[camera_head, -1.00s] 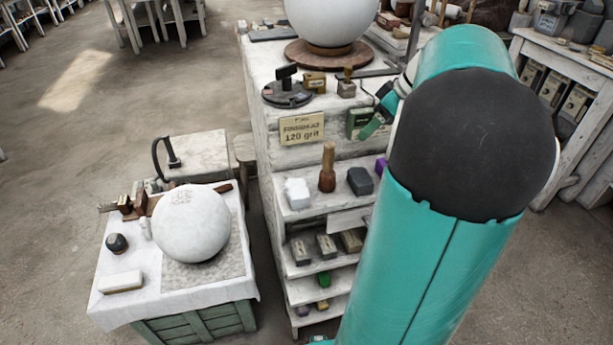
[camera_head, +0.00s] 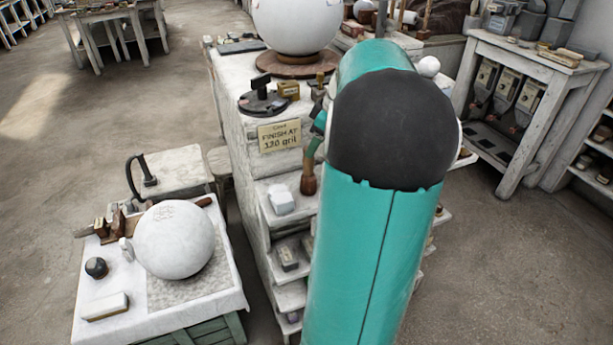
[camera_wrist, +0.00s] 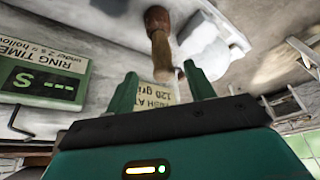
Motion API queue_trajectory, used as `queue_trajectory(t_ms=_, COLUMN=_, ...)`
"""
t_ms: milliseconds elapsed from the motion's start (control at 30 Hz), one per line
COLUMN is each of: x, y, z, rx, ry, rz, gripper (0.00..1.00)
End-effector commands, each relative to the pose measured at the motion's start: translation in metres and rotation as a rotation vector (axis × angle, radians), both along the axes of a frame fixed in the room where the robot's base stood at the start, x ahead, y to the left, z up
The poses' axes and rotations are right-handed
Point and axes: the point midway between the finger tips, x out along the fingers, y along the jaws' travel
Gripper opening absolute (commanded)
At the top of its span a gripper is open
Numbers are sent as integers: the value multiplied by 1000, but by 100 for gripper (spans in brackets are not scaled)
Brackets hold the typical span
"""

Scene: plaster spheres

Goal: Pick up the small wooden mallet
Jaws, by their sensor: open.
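The wooden mallet stands upright on the upper shelf, its dark brown head (camera_head: 308,184) down. My gripper (camera_wrist: 158,76) is open and empty, with one green finger on either side of the handle end's line. I cannot tell whether the handle end is between the fingertips or just beyond them. In the head view my gripper (camera_head: 316,143) is by the handle.
A grit sign (camera_head: 280,136) hangs on the bench side above. A ring timer (camera_wrist: 45,80) is at left in the wrist view. A plaster sphere (camera_head: 173,240) rests on the left table.

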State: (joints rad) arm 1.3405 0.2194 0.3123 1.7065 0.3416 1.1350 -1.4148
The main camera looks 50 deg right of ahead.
Motion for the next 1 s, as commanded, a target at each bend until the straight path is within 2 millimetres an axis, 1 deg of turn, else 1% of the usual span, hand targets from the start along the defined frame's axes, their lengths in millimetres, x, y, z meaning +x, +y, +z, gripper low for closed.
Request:
queue_trajectory(t_ms=33, x=3, y=1, z=-6, rx=1, ry=0, rz=1, gripper=54)
queue_trajectory(t_ms=233, x=10, y=5, z=-19, rx=0, ry=-1, rz=3, gripper=54)
queue_trajectory(t_ms=500, x=27, y=13, z=-54, rx=0, ry=0, rz=4, gripper=54)
queue_trajectory(t_ms=600, x=29, y=14, z=-58, rx=0, ry=-1, rz=4, gripper=54)
queue_trajectory(t_ms=767, x=29, y=14, z=-57, rx=-2, ry=-1, rz=5, gripper=54)
queue_trajectory(t_ms=800, x=29, y=14, z=-57, rx=-2, ry=-1, rz=5, gripper=52)
queue_trajectory(t_ms=867, x=29, y=14, z=-57, rx=-2, ry=-1, rz=5, gripper=40)
queue_trajectory(t_ms=1000, x=29, y=14, z=-57, rx=-2, ry=-1, rz=5, gripper=12)
